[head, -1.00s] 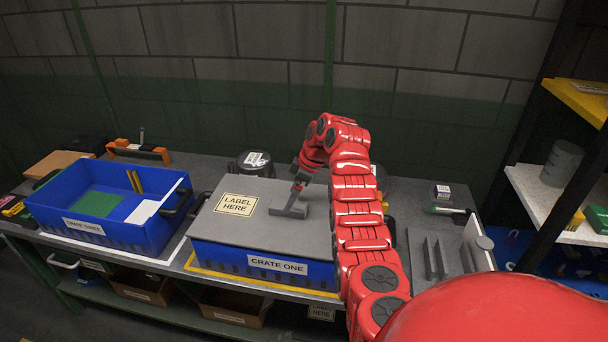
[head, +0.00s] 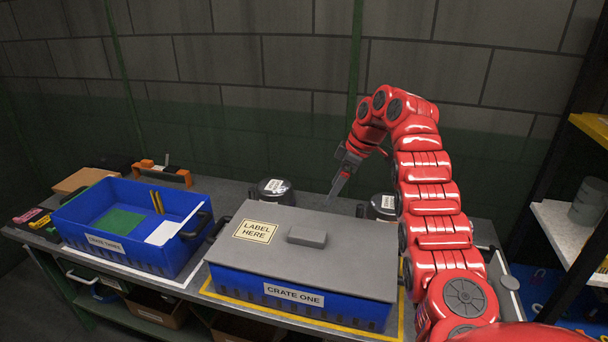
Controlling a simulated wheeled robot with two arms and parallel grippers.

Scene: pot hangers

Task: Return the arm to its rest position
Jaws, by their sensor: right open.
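My right arm is red and rises from the lower right, bending over at the top. My right gripper (head: 338,185) is open and empty. It hangs in the air above the back part of crate one's grey lid, clear of the lid's handle (head: 307,237). The blue crate one (head: 330,308) is covered by the flat grey lid (head: 345,262), which bears a "LABEL HERE" patch (head: 255,231). My left gripper is not in view.
An open blue crate (head: 130,262) with a green floor stands at the left. Two dark pots (head: 273,190) and (head: 382,206) stand behind crate one. A shelf unit (head: 565,228) rises at the right.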

